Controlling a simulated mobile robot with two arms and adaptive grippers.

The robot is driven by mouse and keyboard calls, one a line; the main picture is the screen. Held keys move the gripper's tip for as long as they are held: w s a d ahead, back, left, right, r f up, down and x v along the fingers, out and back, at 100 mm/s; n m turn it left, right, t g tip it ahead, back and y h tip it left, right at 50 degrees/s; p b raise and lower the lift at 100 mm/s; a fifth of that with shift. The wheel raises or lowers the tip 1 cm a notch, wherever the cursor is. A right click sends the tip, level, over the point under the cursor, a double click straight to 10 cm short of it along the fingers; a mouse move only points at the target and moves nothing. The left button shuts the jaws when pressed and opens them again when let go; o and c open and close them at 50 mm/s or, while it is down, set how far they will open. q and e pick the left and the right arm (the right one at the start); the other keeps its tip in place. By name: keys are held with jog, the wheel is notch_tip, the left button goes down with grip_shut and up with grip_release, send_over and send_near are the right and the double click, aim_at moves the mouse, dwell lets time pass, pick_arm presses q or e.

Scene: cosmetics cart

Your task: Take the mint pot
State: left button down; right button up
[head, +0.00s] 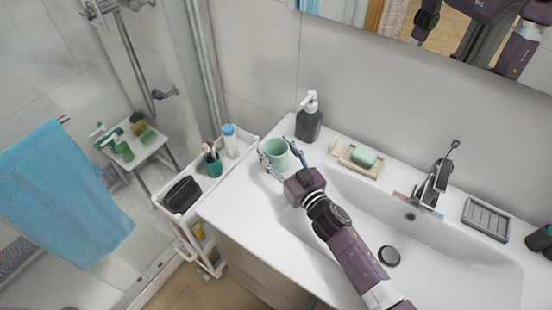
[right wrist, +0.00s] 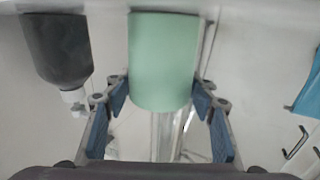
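The mint pot (head: 276,152) is a pale green cup standing upright at the left end of the white washbasin counter. In the right wrist view the pot (right wrist: 163,60) appears upside down, between the two blue finger pads. My right gripper (head: 281,158) is open around the pot, one finger on each side. In the right wrist view the fingertips (right wrist: 161,90) are close beside the pot's sides; I cannot tell whether they touch it. My left gripper is not in view.
A dark soap dispenser (head: 309,123) stands close behind the pot. A soap dish (head: 346,160) with green soap lies to its right, then the basin and tap (head: 432,187). A white cart (head: 246,142) with a teal cup (head: 212,164) stands left of the counter.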

jog(key=c, duration=0.7)
